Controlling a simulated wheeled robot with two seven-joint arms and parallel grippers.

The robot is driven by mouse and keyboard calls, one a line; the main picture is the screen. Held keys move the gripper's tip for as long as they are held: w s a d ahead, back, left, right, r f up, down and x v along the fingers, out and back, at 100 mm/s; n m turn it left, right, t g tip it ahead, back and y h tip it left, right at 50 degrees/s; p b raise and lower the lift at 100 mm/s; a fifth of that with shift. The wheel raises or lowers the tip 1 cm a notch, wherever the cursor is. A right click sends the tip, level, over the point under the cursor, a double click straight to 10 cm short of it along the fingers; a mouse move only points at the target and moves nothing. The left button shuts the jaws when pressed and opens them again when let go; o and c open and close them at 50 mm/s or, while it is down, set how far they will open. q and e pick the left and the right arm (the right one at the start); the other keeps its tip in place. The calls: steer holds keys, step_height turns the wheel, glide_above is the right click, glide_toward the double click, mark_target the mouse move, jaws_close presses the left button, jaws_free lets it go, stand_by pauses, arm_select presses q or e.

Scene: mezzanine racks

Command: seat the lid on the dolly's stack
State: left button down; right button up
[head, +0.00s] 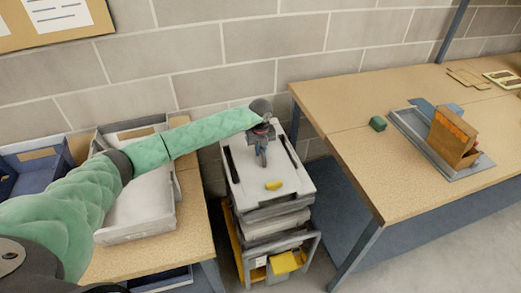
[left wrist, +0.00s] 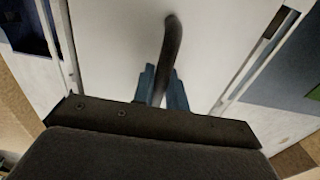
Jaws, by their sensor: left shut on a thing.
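The lid (head: 262,197) is a pale, flat panel with a dark slot along each side. It lies over the dolly's stack (head: 275,227) of grey crates, and I cannot tell whether a gap is left beneath it. My left gripper (head: 262,151) is above the lid's middle, shut on its dark handle. In the left wrist view, the blue fingers of the gripper (left wrist: 163,88) close around the curved handle (left wrist: 172,42), with the lid (left wrist: 110,55) behind. My right gripper is not in view. The dolly (head: 317,245) stands between two tables.
A small yellow piece (head: 274,185) lies on the lid. The right table (head: 365,175) stands close to the stack, with a green block (head: 378,124) and a grey tray (head: 408,121). The left table (head: 190,215) holds a pale crate (head: 120,236) and blue bins (head: 38,160).

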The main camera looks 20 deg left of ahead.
arm_select(q)
steer(key=shift+f, duration=0.45)
steer(key=c, duration=1.7)
jaws_free()
steer(key=shift+r, duration=0.1)
steer(key=shift+r+p, duration=1.9)
steer(key=shift+r, duration=3.55)
